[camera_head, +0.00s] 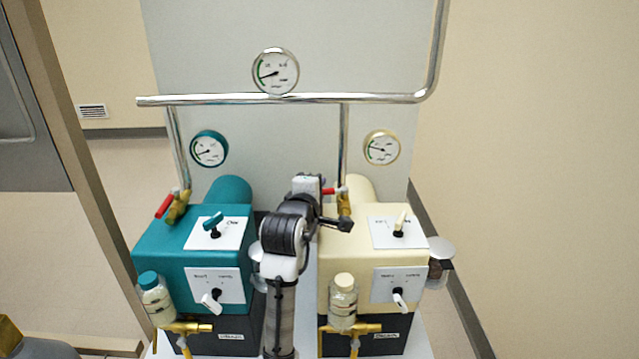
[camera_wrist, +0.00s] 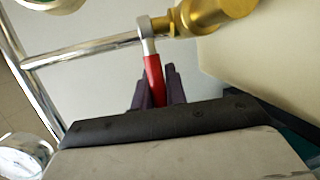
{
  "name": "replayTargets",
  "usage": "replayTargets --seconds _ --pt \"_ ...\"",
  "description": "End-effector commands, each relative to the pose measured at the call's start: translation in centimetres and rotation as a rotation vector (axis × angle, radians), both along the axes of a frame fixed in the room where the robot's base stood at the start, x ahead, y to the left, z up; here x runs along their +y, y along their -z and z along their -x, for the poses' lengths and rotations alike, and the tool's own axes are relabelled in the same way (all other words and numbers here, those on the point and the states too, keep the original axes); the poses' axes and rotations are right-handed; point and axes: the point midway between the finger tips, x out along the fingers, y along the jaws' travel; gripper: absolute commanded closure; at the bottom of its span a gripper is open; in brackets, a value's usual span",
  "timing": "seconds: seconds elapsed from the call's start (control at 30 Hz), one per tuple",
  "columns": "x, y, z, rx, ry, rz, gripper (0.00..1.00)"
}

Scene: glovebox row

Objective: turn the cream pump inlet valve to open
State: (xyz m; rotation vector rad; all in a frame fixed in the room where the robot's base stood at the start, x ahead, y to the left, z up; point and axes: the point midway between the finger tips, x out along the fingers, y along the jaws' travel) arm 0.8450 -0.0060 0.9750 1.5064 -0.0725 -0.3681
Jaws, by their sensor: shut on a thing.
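The cream pump (camera_head: 345,250) stands at the right in the head view. Its inlet valve is a brass body (camera_head: 344,204) at the foot of a vertical chrome pipe, partly hidden by my arm. Its red handle (camera_head: 328,191) sticks out left, across the pipe. In the wrist view the brass valve body (camera_wrist: 215,12) is at the top and the red handle (camera_wrist: 153,72) hangs from its grey end. My gripper (camera_wrist: 155,82) is shut on the red handle, with a dark finger on each side. In the head view my wrist hides the fingers.
The teal pump (camera_head: 165,245) stands at the left with its own red-handled valve (camera_head: 175,206). Gauges (camera_head: 208,148) (camera_head: 381,147) flank the pipes below a chrome header (camera_head: 220,100). Bottles (camera_head: 343,300) (camera_head: 155,298) hang in front. My arm occupies the gap between the pumps.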

Motion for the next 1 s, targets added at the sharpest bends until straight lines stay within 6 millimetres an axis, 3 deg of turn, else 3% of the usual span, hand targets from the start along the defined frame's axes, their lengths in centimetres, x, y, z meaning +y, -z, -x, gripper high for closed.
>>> replayTargets --seconds 0.6,1.0 --pt "-0.5 0.1 2.7 0.002 -0.484 0.002 1.00" --pt "-0.6 0.1 3.6 0.003 -0.662 0.002 1.00"
